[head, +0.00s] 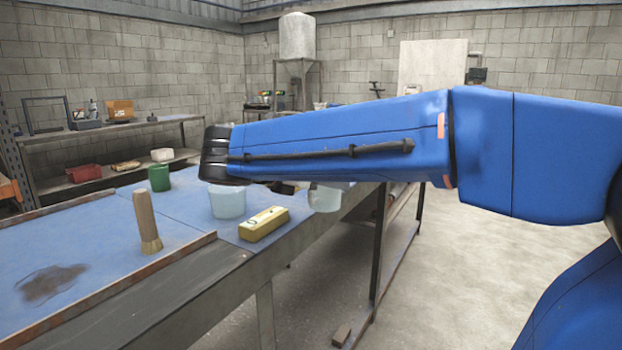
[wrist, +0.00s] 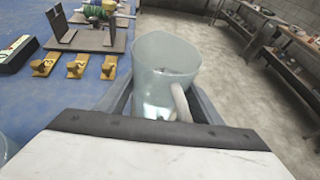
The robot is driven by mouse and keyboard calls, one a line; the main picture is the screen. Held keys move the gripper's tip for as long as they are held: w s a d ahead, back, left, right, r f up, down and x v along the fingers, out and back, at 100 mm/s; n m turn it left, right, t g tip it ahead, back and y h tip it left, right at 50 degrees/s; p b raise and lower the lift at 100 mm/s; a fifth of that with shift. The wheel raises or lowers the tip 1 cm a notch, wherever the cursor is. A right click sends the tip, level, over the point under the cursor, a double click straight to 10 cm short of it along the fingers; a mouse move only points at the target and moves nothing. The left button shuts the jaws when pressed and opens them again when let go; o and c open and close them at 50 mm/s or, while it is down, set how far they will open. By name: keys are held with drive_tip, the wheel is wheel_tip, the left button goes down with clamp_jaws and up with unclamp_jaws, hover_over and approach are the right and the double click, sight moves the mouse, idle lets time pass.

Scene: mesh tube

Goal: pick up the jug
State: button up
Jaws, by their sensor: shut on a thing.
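The jug (wrist: 165,58) is a pale, translucent vessel with an open rim and a light handle (wrist: 181,103) facing the wrist camera. My gripper (wrist: 163,100) is shut on it, with one dark finger on each side of its body. In the head view the jug (head: 326,198) shows below my blue forearm, in front of the table's right edge. My arm hides its top there. The jug's base is hidden in the wrist view, and I cannot tell its exact height over the table.
The blue-topped table (head: 105,225) holds a pale translucent tub (head: 228,202), a yellow block (head: 264,223), a green cup (head: 159,178) and a wooden-handled brush (head: 146,220). Several brass pieces (wrist: 76,68) lie left of the jug. Open floor (head: 480,280) lies to the right.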

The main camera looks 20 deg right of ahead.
drive_tip(key=shift+s+d, duration=0.85)
drive_tip(key=shift+s, duration=0.3)
drive_tip(key=shift+s+d, duration=0.8)
drive_tip(key=shift+s, duration=0.3)
drive_tip(key=shift+s+d, duration=0.1)
